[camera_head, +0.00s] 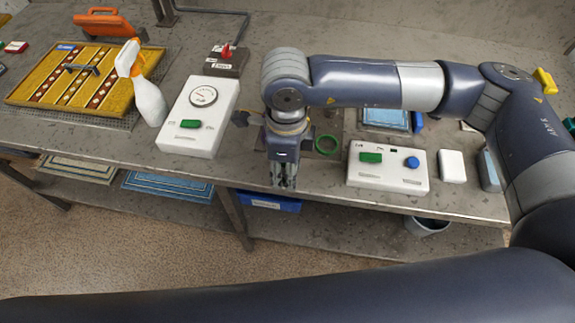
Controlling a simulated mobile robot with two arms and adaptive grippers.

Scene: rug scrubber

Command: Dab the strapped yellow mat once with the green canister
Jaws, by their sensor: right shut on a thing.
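The yellow mat (33,91) lies at the far left of the bench on a dark mesh, with red and white patterned bands and a dark strap or handle (82,68) across it. My right gripper (285,182) points down near the bench's front edge, well to the right of the mat. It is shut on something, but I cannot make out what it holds. I cannot identify a green canister. A green ring (327,143) is on the bench just right of the gripper. My left gripper is not in view.
A white spray bottle (149,102) stands at the mat's right edge. A white dial box (199,116) lies between it and my gripper. A white button box (388,165) is on the right. An orange-handled tool (103,24) is behind the mat. Blue mats lie on the lower shelf.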

